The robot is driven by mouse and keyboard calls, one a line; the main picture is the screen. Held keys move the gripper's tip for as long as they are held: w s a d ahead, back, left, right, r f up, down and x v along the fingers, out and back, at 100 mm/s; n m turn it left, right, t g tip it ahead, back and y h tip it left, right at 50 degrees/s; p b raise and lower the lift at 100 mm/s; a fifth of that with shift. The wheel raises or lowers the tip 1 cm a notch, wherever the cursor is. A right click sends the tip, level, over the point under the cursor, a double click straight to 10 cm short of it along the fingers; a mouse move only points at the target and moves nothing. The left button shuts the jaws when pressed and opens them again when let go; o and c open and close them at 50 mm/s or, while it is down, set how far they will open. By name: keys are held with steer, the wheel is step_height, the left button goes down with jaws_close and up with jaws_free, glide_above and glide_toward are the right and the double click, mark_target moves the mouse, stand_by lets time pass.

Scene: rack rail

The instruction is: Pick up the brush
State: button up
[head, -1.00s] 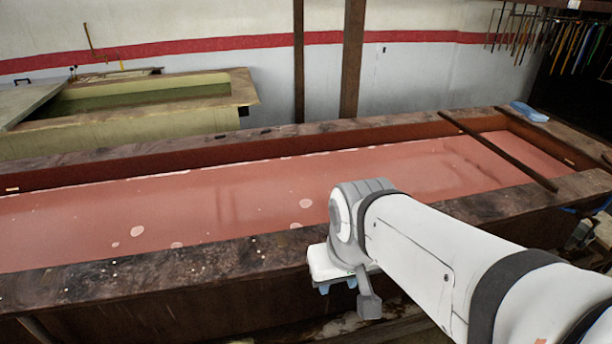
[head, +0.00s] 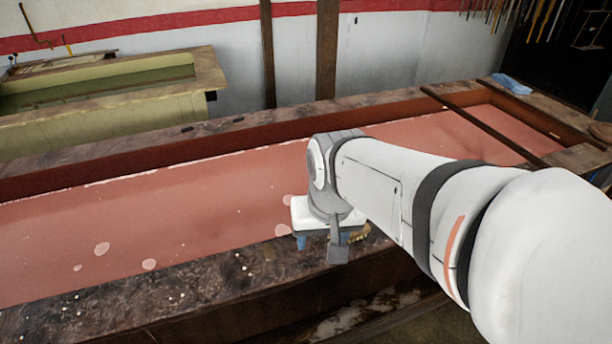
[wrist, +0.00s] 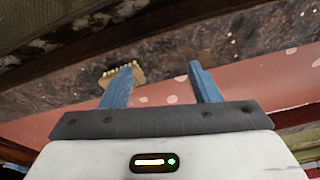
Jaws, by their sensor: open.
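The brush (wrist: 138,75) is a small tan, bristly thing lying on the dark stained rim of the tank. In the wrist view it is partly hidden behind the left blue finger. In the head view a bit of the brush (head: 359,233) shows just right of my gripper (head: 321,241), on the near rim. In the wrist view my gripper (wrist: 161,82) has its two blue fingers spread with nothing between them. The left finger overlaps the brush in the picture; I cannot tell whether they touch.
The long tank holds pink liquid (head: 180,210) with pale spots. Its near rim (head: 130,295) is bare to the left. A dark bar (head: 480,125) crosses the tank at right, with a blue cloth (head: 511,85) on the far rim. A greenish tank (head: 110,95) stands behind.

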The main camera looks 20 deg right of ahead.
steer(key=shift+o, duration=1.4)
steer(key=w+d+f+m+g, duration=0.1)
steer(key=w+d+f+m, duration=0.1)
steer(key=w+d+m, duration=0.3)
steer(key=w+m, duration=0.1)
steer(key=m, duration=0.2)
steer(key=shift+w+g, duration=0.25)
steer(key=shift+g, duration=0.05)
steer(key=w+d+f+m, duration=0.1)
steer(key=m, duration=0.1)
steer(key=w+d+m, duration=0.1)
steer(key=d+m, duration=0.1)
steer(key=w+d+f+m+g, duration=0.1)
steer(key=m, duration=0.1)
steer(key=shift+w+d+f, duration=0.35)
steer(key=shift+w, duration=0.05)
steer(key=shift+d+f, duration=0.1)
steer(key=shift+f, duration=0.25)
steer(key=f, duration=0.2)
steer(key=d+f, duration=0.1)
steer(key=f, duration=0.1)
steer(key=f+p, duration=0.1)
steer(key=f, duration=0.1)
steer(key=shift+w+d+f, duration=0.1)
steer(key=shift+w+d, duration=0.05)
steer(key=shift+d, duration=0.1)
steer(key=shift+f, duration=0.4)
steer(key=c, duration=1.1)
